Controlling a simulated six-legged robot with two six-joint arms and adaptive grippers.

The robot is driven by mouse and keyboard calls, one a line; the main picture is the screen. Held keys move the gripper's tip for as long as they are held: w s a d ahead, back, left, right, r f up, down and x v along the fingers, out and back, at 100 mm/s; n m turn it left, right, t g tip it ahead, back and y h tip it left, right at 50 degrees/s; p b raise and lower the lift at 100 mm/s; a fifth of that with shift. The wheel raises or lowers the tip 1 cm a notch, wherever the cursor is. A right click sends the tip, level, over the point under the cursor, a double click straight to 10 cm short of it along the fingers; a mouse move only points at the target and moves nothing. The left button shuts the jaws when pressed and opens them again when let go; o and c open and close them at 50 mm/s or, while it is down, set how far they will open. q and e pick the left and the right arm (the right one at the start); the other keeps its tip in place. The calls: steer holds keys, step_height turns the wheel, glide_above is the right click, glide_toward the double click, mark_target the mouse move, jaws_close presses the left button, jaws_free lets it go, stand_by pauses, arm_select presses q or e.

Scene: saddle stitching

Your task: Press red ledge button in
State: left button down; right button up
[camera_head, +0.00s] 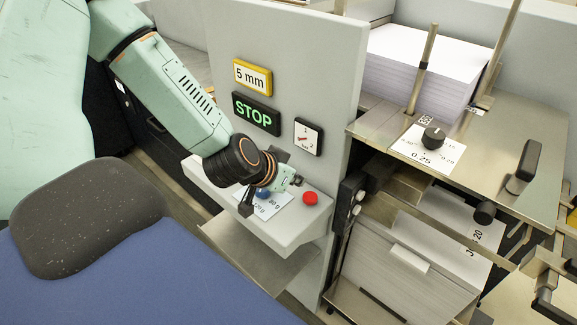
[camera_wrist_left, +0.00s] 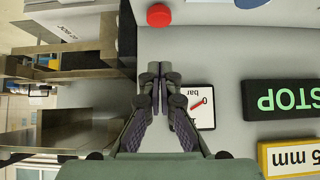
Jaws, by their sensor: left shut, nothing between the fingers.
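The red button (camera_head: 310,198) sits on the right part of the grey ledge (camera_head: 285,238), which juts from an upright grey panel. It also shows in the left wrist view (camera_wrist_left: 159,15) at the top, beyond the fingertips. My left gripper (camera_head: 297,181) is just left of the red button and apart from it in the head view. In the left wrist view my left gripper (camera_wrist_left: 160,70) has its fingers together with nothing between them. A blue button (camera_head: 263,193) on the ledge is partly hidden by my gripper. My right gripper is not in view.
The panel carries a yellow-framed 5 mm sign (camera_head: 252,77), a green STOP display (camera_head: 256,114) and a pressure gauge (camera_head: 308,137). A white card (camera_head: 266,207) lies on the ledge. Right of the panel stand a paper stack (camera_head: 425,65) and metal machine parts.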

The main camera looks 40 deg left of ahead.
arm_select(q)
steer(key=p+v, duration=0.2)
steer(key=v, duration=0.1)
steer(key=shift+s+r, duration=0.1)
steer(key=shift+r, duration=0.05)
stand_by(0.4)
steer(key=shift+s+d+r, duration=0.1)
steer(key=shift+s, duration=0.15)
steer(key=s+d+f+g, duration=0.3)
steer(key=s+f, duration=0.2)
steer(key=s, duration=0.4)
steer(key=s+d+f+n+g, duration=0.1)
steer(key=s+d+f+g, duration=0.2)
steer(key=s+f, duration=0.4)
steer(key=s+d+f+g, duration=0.3)
steer(key=s+f, duration=0.1)
steer(key=s, duration=0.6)
step_height(320, 180, down, 25)
steer(key=b, duration=2.4)
steer(key=shift+w+r+y, duration=0.15)
steer(key=shift+w+y, duration=0.15)
steer(key=shift+w, duration=0.1)
steer(key=shift+a, duration=0.1)
